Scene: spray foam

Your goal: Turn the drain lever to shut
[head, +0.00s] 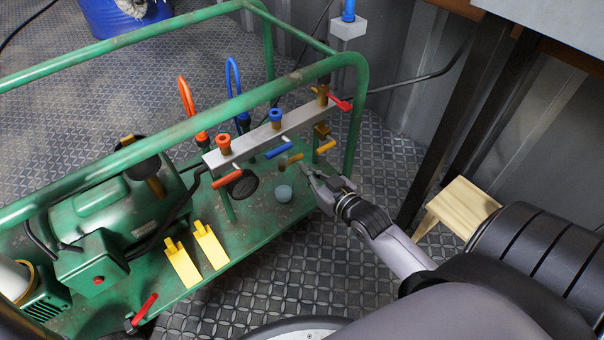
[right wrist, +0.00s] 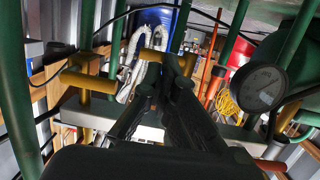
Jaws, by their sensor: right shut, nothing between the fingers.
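A grey manifold bar (head: 262,138) on the green frame carries several coloured levers: an orange-red one (head: 227,179), a blue one (head: 278,150), two yellow ones (head: 291,160) (head: 326,147) lower down, and a red one (head: 340,103) at the far right end. Another red lever (head: 145,308) sits at the front edge of the cart. No label shows which is the drain lever. My right gripper (head: 308,172) is shut and empty, just below and beside the yellow levers. In the right wrist view its fingertips (right wrist: 166,78) lie near yellow levers (right wrist: 88,82) (right wrist: 150,62); contact is unclear. My left gripper is out of view.
The green tube frame (head: 356,110) rises around the manifold. A black-rimmed gauge (right wrist: 264,88) is close by in the right wrist view. Yellow pedals (head: 182,262), a green machine (head: 110,205) and a wooden stool (head: 462,203) stand around.

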